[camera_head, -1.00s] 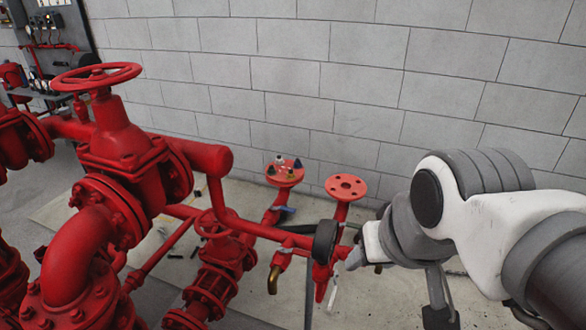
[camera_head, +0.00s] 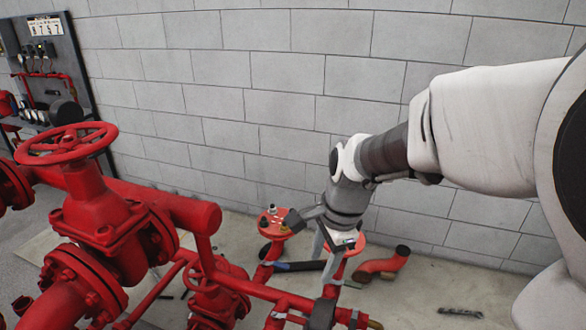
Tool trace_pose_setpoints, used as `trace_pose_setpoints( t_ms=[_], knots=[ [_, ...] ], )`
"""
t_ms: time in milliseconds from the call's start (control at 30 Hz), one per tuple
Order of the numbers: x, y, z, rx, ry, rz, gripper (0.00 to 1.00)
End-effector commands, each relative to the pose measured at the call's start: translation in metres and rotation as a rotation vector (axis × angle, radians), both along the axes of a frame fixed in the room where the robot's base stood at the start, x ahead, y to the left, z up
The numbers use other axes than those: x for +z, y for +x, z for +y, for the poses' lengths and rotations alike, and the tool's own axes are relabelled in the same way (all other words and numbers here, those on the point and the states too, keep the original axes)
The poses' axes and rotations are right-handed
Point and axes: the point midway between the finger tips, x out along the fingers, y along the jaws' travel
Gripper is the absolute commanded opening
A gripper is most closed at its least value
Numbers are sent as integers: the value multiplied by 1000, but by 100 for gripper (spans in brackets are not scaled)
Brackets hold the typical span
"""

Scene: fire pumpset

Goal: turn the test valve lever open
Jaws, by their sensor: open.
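A blue lever (camera_head: 298,266) shows low in the middle of the head view, beside the small red pipes. I cannot tell for sure that it is the test valve lever. My gripper (camera_head: 305,232) points downward above the small pipes, just over the right flanged riser. It is open, with nothing seen between its fingers. The gripper hides part of the right round flange (camera_head: 352,241). The left flange (camera_head: 274,226) carries several small coloured parts. I cannot see whether the gripper touches anything.
Large red valves with a handwheel (camera_head: 66,143) fill the left. A red pipe elbow (camera_head: 383,266) lies on the floor at right, with a small dark object (camera_head: 460,312) nearer. The grey block wall (camera_head: 230,75) stands behind. Floor at the lower right is mostly clear.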

Motion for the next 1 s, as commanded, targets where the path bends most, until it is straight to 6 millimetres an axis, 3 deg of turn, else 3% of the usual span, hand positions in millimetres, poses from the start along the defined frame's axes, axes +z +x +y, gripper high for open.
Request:
trace_pose_setpoints(
  t_ms=[200,400,733,1000],
  knots=[
    [-37,30,27,-353,-38,123,54],
    [-65,46,41,-587,-85,161,54],
    [-91,50,45,-676,-103,169,54],
    [-147,50,44,-676,-104,172,54]
  ],
)
